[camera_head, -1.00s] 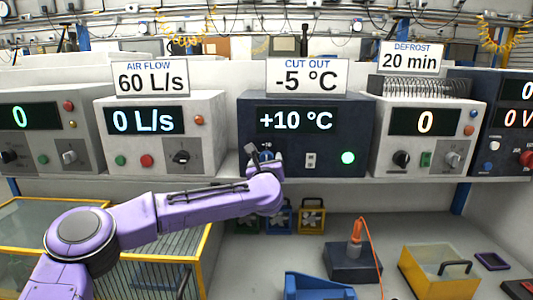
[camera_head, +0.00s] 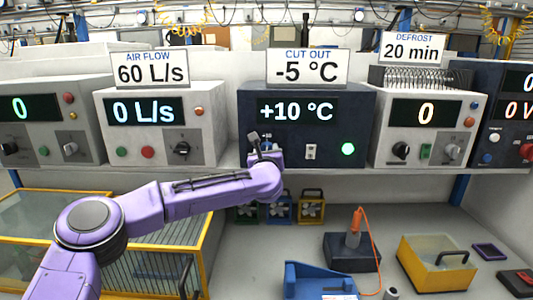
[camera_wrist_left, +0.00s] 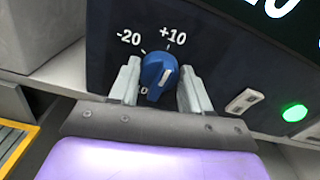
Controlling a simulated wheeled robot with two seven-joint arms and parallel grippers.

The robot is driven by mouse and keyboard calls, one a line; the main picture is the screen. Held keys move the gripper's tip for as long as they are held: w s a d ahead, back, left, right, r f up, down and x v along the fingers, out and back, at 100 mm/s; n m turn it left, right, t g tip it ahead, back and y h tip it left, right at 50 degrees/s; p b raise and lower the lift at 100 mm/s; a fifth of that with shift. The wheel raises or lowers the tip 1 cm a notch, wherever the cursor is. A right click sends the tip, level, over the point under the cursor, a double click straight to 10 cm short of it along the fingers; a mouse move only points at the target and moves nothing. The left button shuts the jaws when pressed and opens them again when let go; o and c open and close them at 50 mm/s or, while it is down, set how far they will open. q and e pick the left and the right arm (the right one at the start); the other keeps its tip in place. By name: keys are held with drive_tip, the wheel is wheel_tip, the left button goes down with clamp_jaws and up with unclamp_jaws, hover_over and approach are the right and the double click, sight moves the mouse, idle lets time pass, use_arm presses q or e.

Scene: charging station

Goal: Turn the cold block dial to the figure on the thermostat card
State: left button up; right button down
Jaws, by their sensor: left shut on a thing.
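The cold block (camera_head: 352,122) is the dark blue unit in the middle of the shelf, with a display reading +10 °C. The thermostat card (camera_head: 306,70) above it says CUT OUT -5 °C. The blue dial (camera_wrist_left: 158,73) shows in the left wrist view; its white mark points up and right towards the +10 label. A -20 label is at its upper left, and a lower label is partly hidden. My left gripper (camera_head: 263,143) is shut on the dial, one grey finger on each side. It largely hides the dial in the head view. My right gripper is not in view.
An air flow unit (camera_head: 150,145) stands left of the cold block and a defrost unit (camera_head: 397,150) right of it. A switch (camera_head: 310,151) and a lit green button (camera_head: 348,149) are right of the dial.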

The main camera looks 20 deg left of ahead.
use_arm(q)
drive_tip(key=m+b, duration=0.1)
drive_tip(key=m, duration=0.2)
drive_tip(key=shift+d, duration=0.1)
drive_tip(key=m, duration=0.2)
drive_tip(key=shift+m+b, duration=0.3)
drive_tip(key=shift+b, duration=0.05)
drive_tip(key=m, duration=0.3)
drive_tip(key=shift+m, duration=0.4)
drive_tip(key=m+p, duration=0.1)
drive_tip(key=m, duration=0.2)
drive_tip(key=shift+d+m, duration=0.15)
drive_tip(key=shift+m, duration=0.15)
drive_tip(key=m+p, duration=0.1)
drive_tip(key=m, duration=0.2)
drive_tip(key=shift+m, duration=0.3)
drive_tip(key=m+p, duration=0.2)
drive_tip(key=m, duration=0.2)
drive_tip(key=shift+f+m, duration=0.1)
drive_tip(key=shift+m, duration=0.2)
drive_tip(key=m+p, duration=0.3)
drive_tip(key=m, duration=0.2)
drive_tip(key=shift+f, duration=0.15)
drive_tip(key=shift+f+m+p, duration=0.15)
drive_tip(key=shift+m+p, duration=0.3)
drive_tip(key=shift+m, duration=0.85)
drive_tip(key=shift+f, duration=0.1)
